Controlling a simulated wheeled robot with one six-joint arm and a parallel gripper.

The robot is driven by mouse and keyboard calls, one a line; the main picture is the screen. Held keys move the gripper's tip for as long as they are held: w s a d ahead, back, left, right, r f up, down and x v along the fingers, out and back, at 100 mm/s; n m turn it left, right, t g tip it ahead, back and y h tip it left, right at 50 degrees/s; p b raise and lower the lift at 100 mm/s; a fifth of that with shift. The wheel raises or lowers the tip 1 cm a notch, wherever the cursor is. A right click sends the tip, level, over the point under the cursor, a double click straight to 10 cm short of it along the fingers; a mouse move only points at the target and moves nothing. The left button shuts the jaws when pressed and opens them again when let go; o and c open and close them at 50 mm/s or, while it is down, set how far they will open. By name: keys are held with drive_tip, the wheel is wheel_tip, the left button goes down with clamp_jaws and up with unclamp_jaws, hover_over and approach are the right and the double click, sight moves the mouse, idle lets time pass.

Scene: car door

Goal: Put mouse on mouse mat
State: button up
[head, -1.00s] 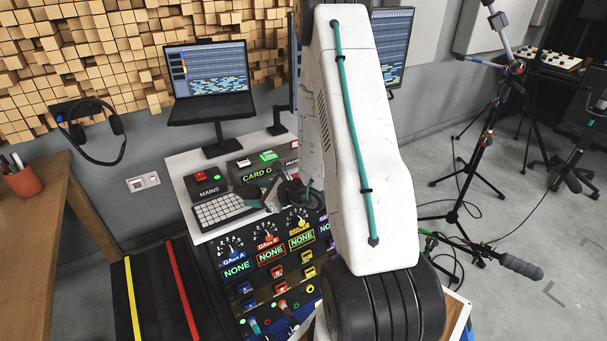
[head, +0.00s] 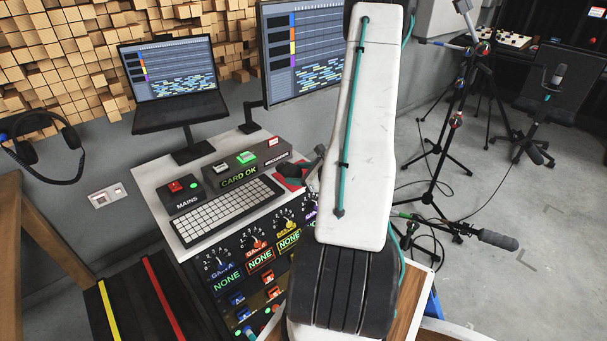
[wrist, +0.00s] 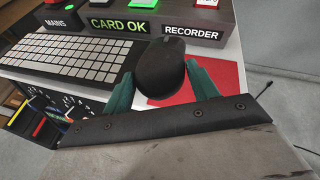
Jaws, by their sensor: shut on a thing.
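My gripper (wrist: 160,76) has teal fingers on both sides of a dark, rounded mouse (wrist: 160,62) and is shut on it. In the wrist view the mouse is in front of the red mouse mat (wrist: 215,80), with mat showing on its right and below it. The mat lies on the white desk, right of the keyboard. I cannot tell whether the mouse touches the mat. In the head view a part of the red mat (head: 285,183) shows beside my gripper, and my arm hides the rest.
A white keyboard (head: 228,210) lies left of the mat. The recorder box (head: 246,168) and mains box (head: 183,195) stand behind. A laptop (head: 172,85) and monitor (head: 305,50) are at the back. The desk's right edge is close to the mat.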

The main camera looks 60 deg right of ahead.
drive_tip(key=d, duration=0.5)
drive_tip(key=shift+w+d+f, duration=0.25)
drive_tip(key=shift+w+d, duration=0.1)
drive_tip(key=shift+d+f, duration=0.1)
drive_tip(key=shift+f, duration=1.7)
drive_tip(key=shift+f, duration=0.1)
drive_tip(key=o, duration=1)
drive_tip(key=shift+o, duration=0.2)
